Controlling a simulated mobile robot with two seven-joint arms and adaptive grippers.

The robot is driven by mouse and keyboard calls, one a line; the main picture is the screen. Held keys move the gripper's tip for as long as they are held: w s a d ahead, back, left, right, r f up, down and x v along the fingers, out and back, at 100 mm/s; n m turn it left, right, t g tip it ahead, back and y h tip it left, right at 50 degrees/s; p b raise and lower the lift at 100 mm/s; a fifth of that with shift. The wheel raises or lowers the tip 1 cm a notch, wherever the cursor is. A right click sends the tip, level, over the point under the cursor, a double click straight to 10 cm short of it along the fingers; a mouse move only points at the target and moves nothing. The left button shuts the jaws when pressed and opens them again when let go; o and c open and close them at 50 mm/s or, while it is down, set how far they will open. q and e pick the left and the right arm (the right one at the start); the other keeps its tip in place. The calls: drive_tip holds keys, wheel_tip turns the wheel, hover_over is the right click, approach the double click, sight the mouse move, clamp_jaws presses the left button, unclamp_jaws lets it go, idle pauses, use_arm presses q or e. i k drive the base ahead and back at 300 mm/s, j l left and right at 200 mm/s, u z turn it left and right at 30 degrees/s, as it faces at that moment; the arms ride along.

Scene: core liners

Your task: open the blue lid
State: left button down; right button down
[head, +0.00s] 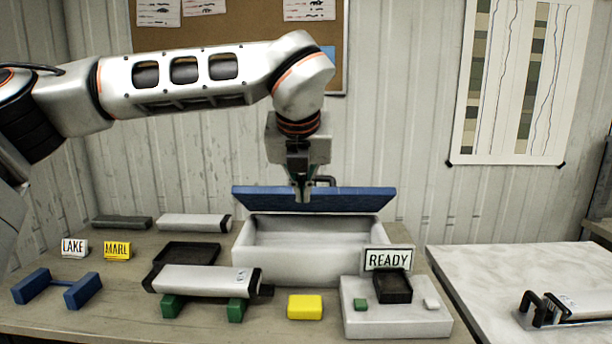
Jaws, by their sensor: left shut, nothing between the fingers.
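The blue lid (350,201) stands tilted up at the back edge of the white box (254,264). The box's inside shows from above and looks empty. A dark handle shows behind the lid's top edge. My left gripper (303,197) points down at the lid's upper edge, with its fingers shut and nothing held. The fingertips overlap the lid in the picture; I cannot tell whether they touch it. My right gripper is not in view.
A grey liner (200,280) lies on green supports (236,309) before a black tray (187,253). A yellow block (305,306) and a white stand with a READY sign (388,259) are in front. Blue supports (82,291) stand left. A pale table (470,262) is right.

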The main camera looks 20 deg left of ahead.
sight(332, 199)
drive_tip(key=i+j, duration=0.2)
drive_tip(key=i, duration=0.2)
drive_tip(key=i+j, duration=0.15)
drive_tip(key=i, duration=0.3)
